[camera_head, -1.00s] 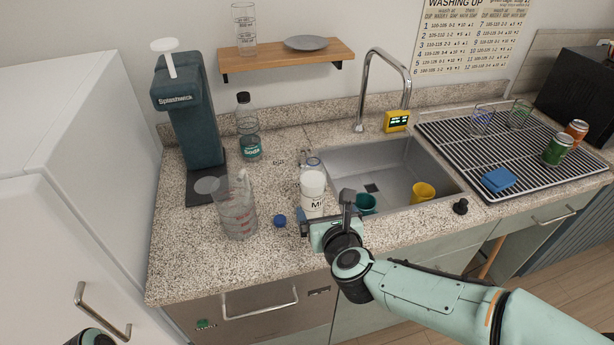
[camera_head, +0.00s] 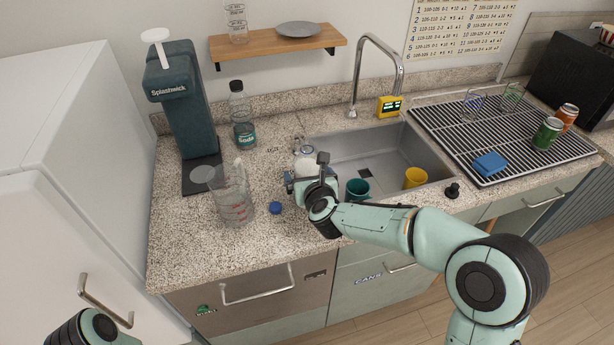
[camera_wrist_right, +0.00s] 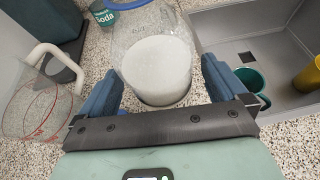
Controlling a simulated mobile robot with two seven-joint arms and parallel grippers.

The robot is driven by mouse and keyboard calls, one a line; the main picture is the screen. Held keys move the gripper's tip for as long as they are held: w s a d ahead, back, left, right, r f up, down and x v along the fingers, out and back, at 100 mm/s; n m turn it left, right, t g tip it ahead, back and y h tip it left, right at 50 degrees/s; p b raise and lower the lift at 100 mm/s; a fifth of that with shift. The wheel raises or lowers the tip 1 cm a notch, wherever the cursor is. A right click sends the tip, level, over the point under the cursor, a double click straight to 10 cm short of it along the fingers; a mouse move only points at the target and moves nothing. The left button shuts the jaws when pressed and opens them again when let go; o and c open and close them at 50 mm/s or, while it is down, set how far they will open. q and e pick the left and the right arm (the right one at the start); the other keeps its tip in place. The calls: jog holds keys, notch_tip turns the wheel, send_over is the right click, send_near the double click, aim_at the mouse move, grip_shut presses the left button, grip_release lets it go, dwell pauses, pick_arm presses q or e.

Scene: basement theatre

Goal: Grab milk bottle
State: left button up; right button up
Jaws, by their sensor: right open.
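The milk bottle (camera_head: 305,166) stands on the granite counter just left of the sink, mostly hidden behind my right gripper in the head view. In the right wrist view it is a clear bottle with white milk (camera_wrist_right: 157,68) inside. My right gripper (camera_head: 307,176) is open, with one blue finger on each side of the bottle's near part; I cannot tell if either finger touches it. My left gripper is not in view; only part of my left arm shows at the lower left.
A clear measuring jug (camera_head: 232,195) and a blue cap (camera_head: 275,208) are left of the gripper. A soda bottle (camera_head: 242,118) and dispenser (camera_head: 180,105) stand behind. The sink (camera_head: 385,150) at right holds a teal cup (camera_head: 357,189) and a yellow cup (camera_head: 415,177).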

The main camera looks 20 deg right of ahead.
jog(key=shift+x, duration=0.75)
jog(key=shift+s, duration=0.1)
